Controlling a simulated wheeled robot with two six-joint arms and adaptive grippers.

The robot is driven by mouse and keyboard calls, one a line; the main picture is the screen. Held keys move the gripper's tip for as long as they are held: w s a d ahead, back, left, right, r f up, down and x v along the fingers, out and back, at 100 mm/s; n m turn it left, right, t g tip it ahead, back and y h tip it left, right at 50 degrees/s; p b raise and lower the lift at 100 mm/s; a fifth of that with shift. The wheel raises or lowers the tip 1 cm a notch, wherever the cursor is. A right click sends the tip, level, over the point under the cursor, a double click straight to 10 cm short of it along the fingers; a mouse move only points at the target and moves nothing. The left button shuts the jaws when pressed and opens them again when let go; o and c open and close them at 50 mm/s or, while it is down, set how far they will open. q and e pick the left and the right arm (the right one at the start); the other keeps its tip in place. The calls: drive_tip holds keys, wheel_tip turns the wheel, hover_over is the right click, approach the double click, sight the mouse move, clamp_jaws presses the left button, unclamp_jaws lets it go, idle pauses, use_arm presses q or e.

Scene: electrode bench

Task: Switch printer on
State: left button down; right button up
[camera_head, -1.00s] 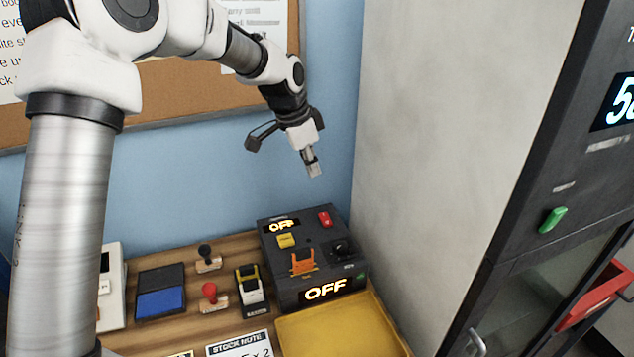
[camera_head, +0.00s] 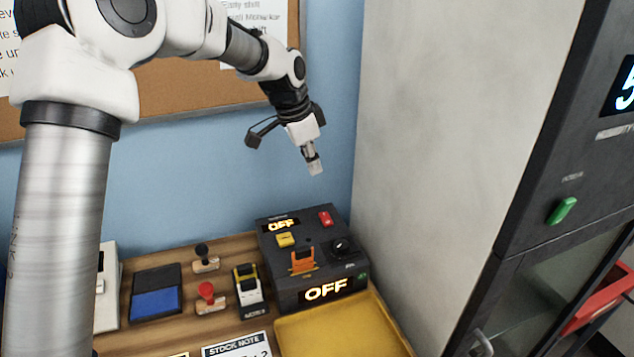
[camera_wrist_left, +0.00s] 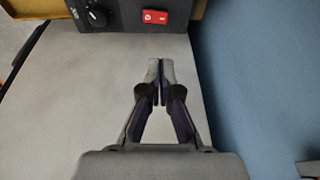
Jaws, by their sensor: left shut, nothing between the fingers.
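The printer is a dark box (camera_head: 290,292) on the wooden bench, with two lit displays that read OFF. On its top are a yellow button (camera_head: 286,240), a red switch (camera_head: 325,218), an orange part (camera_head: 302,261) and a black knob (camera_head: 342,246). My left gripper (camera_head: 315,168) is shut and empty in the air above the box, apart from it. In the left wrist view its fingertips (camera_wrist_left: 161,64) meet, with the red switch (camera_wrist_left: 155,17) and the knob (camera_wrist_left: 97,18) beyond them at the top. My right gripper is out of view.
A yellow tray (camera_head: 345,330) lies in front of the box. Stamps (camera_head: 206,297), a blue ink pad (camera_head: 158,302) and a small yellow-black device (camera_head: 248,290) stand to its left. A grey wall (camera_head: 430,130) is close on the right, then a dark cabinet with a green switch (camera_head: 562,211).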

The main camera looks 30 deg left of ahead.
sight(324, 215)
use_arm(q)
drive_tip(key=p+x, duration=0.1)
drive_tip(key=x, duration=0.3)
drive_tip(key=p+x, duration=0.1)
drive_tip(key=x, duration=0.3)
drive_tip(key=a+x, duration=0.1)
drive_tip(key=x, duration=0.3)
drive_tip(key=shift+s+f+p, duration=0.25)
drive_tip(key=shift+f+p, duration=0.05)
drive_tip(key=shift+p, duration=0.1)
drive_tip(key=shift+f, duration=0.3)
drive_tip(key=shift+a+f+b, duration=0.1)
drive_tip(key=shift+f+b, duration=0.5)
drive_tip(key=shift+r, duration=0.25)
drive_tip(key=shift+s, duration=0.15)
